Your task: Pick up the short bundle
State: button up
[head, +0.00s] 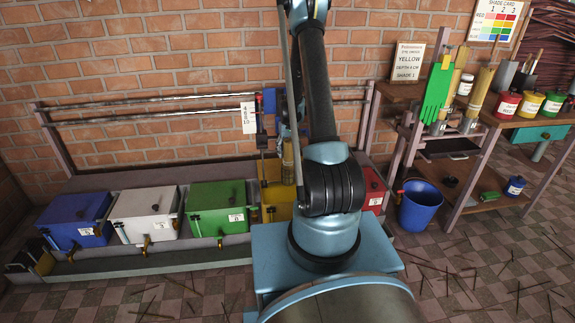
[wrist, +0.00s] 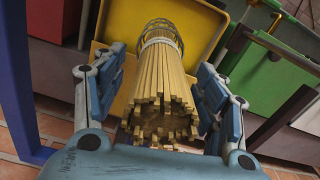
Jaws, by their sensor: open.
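A bundle of pale yellow sticks (wrist: 165,88) stands end-on in the wrist view, with a white band near its far end and thin wire hoops around that end. My gripper (wrist: 158,65) is open, with one blue finger on each side of the bundle; I cannot tell whether either touches it. In the head view, a bundle (head: 288,160) shows beside my arm above the yellow vat (head: 272,195); my gripper is mostly hidden there. Two more bundles, a left one (head: 456,80) and a right one (head: 483,88), stand upright at the right-hand bench. I cannot tell which is the short one.
Blue (head: 75,222), white (head: 145,215) and green (head: 215,208) vats line the trough, with a red one (head: 373,190) beyond my arm. Metal rails (head: 150,108) run above. A blue bucket (head: 419,207) stands right. Loose sticks litter the floor.

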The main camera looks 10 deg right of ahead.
grip_shut()
jog(key=shift+r, duration=0.1)
notch_tip(320, 180, up, 39)
dwell(1.9)
